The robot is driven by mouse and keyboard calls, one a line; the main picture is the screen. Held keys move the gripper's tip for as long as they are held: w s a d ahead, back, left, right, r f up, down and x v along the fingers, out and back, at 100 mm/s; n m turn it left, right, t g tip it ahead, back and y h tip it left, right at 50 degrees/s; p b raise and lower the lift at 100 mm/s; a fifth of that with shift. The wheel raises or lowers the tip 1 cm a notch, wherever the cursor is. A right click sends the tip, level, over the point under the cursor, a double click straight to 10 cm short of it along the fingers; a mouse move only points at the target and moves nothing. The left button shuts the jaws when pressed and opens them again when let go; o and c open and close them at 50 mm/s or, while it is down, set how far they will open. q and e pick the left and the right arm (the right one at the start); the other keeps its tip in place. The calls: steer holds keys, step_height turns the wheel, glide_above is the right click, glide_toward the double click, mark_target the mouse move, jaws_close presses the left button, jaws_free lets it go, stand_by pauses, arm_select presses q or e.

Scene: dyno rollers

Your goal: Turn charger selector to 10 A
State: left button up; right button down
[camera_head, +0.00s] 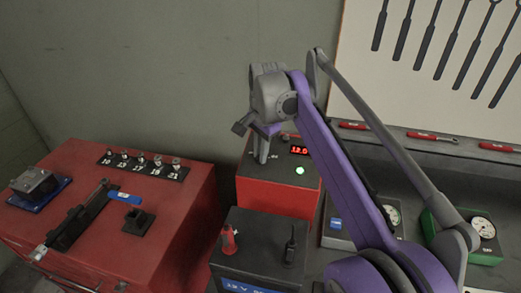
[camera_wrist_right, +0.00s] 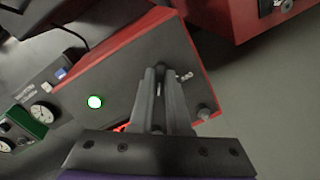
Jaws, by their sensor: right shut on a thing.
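The charger (camera_head: 278,195) is a red box with a grey sloped panel, a red display (camera_head: 299,150) reading about 12.0 and a lit green lamp (camera_head: 299,170). In the right wrist view its panel (camera_wrist_right: 125,75) lies tilted, with the green lamp (camera_wrist_right: 95,102) left of my fingers and a round knob (camera_wrist_right: 205,112) to their right. My right gripper (camera_head: 262,158) reaches down onto the left part of the panel. Its fingers (camera_wrist_right: 160,70) are closed together on the selector, which they mostly hide. The selector's setting and scale cannot be read. My left gripper is not in view.
A black battery (camera_head: 258,255) with red and black terminals stands in front of the charger. A red cabinet (camera_head: 150,225) with sockets and tools is at left. Gauge boxes (camera_head: 484,229) and red-handled tools (camera_head: 431,136) are at right. My right arm covers much of the bench.

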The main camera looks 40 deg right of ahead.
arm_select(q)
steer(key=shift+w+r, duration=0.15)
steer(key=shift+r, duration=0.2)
arm_select(e)
steer(key=shift+r+m, duration=0.1)
steer(key=shift+m, duration=1.4)
steer(key=shift+t, duration=0.3)
steer(key=c, duration=0.9)
jaws_free()
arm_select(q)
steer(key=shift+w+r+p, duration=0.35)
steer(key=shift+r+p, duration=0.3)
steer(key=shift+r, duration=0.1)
arm_select(e)
steer(key=v, duration=1)
steer(key=shift+r, duration=0.35)
